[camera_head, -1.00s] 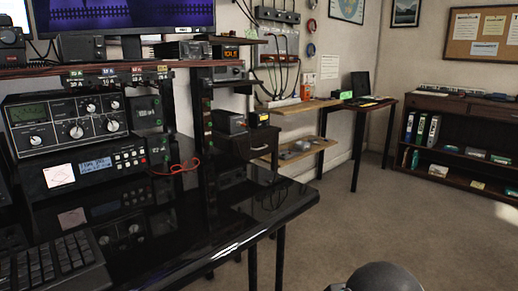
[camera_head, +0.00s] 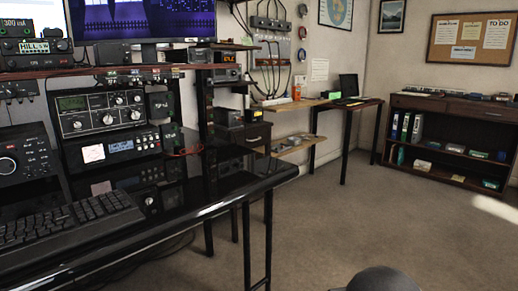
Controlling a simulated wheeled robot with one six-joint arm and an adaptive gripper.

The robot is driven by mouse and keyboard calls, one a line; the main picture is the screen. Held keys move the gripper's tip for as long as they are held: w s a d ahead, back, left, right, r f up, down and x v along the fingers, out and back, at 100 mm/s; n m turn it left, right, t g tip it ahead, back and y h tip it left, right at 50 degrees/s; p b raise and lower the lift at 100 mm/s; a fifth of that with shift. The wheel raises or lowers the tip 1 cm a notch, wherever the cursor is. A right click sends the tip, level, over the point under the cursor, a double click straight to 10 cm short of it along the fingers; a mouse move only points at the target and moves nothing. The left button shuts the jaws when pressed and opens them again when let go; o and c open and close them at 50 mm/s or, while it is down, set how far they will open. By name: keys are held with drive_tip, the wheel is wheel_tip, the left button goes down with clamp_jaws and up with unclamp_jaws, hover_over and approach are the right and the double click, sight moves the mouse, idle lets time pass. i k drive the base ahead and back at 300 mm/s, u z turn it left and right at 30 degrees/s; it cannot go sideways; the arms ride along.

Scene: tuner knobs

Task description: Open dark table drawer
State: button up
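A small dark drawer unit (camera_head: 254,134) with a light handle on its front stands past the far end of the glossy black desk. Its drawer looks shut. A dark brown bookcase (camera_head: 392,128) at the right has drawer fronts (camera_head: 478,111) under its top, and these also look shut. I cannot tell which one is the dark table of the task. My gripper is not in view. Only a rounded dark grey part, which looks like my arm, shows at the bottom edge.
The glossy black desk (camera_head: 225,195) fills the left, with a keyboard (camera_head: 75,222) and radio gear (camera_head: 100,112). Its legs stand near the middle. A small dark table (camera_head: 366,103) with a laptop (camera_head: 349,86) stands at the back. The carpet (camera_head: 365,220) is open at centre and right.

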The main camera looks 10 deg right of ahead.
sight(259, 137)
drive_tip(key=u, duration=0.35)
drive_tip(key=k, duration=0.3)
drive_tip(key=z, duration=1.45)
drive_tip(key=i, duration=1.95)
drive_tip(key=u, duration=1.2)
drive_tip(key=i, duration=0.5)
drive_tip(key=u, duration=0.55)
